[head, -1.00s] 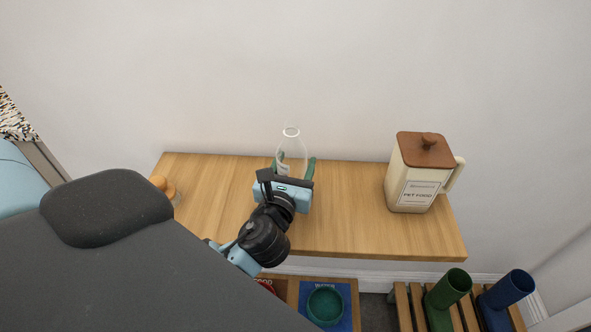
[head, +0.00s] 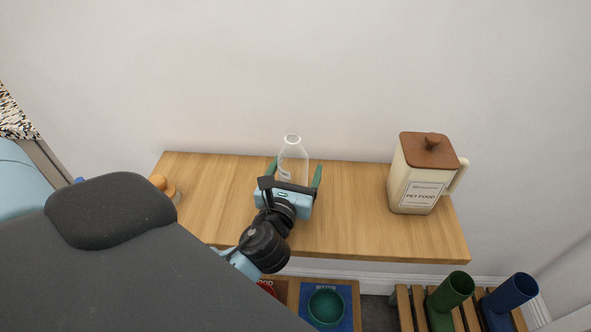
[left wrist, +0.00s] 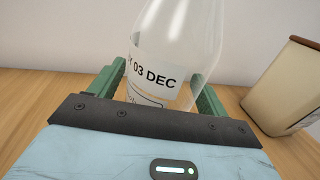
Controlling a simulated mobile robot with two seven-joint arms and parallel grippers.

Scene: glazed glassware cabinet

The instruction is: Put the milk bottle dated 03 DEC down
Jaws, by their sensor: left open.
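The milk bottle (head: 292,158) is clear glass and stands upright on the wooden shelf (head: 345,215), near its middle. In the left wrist view the bottle (left wrist: 180,50) shows a white label reading 03 DEC. My left gripper (head: 294,176) is open, with its green fingers on either side of the bottle and apart from it. In the left wrist view the fingers (left wrist: 160,85) flank the bottle's lower part. The gripper body hides the bottle's base. My right gripper is not in view.
A cream pet food container (head: 420,180) with a brown lid stands on the right of the shelf. An orange-topped jar (head: 163,187) is at the left end. Below are a green bowl (head: 326,306), a green boot (head: 450,295) and a blue boot (head: 508,297).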

